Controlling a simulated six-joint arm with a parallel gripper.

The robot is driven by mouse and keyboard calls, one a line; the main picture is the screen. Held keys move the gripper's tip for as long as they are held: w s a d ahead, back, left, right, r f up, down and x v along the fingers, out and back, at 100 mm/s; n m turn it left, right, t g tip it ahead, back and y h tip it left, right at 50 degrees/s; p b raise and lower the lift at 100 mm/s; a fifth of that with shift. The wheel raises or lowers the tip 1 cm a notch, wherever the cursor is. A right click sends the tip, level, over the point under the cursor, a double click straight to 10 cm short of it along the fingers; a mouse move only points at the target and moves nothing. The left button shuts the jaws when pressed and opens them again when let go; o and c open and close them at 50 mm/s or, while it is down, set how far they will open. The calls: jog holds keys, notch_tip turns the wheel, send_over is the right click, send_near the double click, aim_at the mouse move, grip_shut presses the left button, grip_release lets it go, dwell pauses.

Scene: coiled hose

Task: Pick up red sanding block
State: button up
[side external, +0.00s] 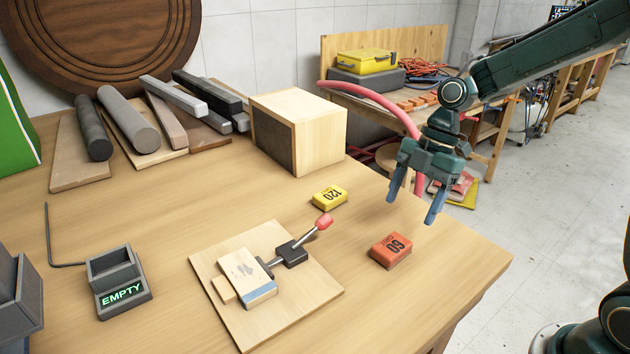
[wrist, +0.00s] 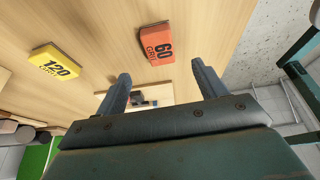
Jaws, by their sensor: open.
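The red sanding block (side external: 391,250), marked 60, lies flat on the wooden table near its right edge. In the wrist view the red block (wrist: 156,44) lies beyond the fingertips, roughly in line with the gap between them. My gripper (side external: 413,204) is open and empty, raised above the table's right edge, above and behind the red block. In the wrist view both fingers of my gripper (wrist: 159,76) stand apart with nothing between them.
A yellow block marked 120 (side external: 329,197) lies left of the red one, also in the wrist view (wrist: 56,65). A board with a toggle clamp (side external: 292,252) stands nearby. A wooden box (side external: 322,130) is behind. Left are an EMPTY holder (side external: 122,293) and several bars.

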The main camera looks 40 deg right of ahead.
aim_at(394, 244)
jog(key=shift+x, duration=1.95)
jog(key=shift+x, duration=2.6)
jog(key=shift+d, duration=0.1)
jog(key=c, duration=1.1)
jog(key=shift+r, duration=0.15)
notch_tip(394, 244, up, 20)
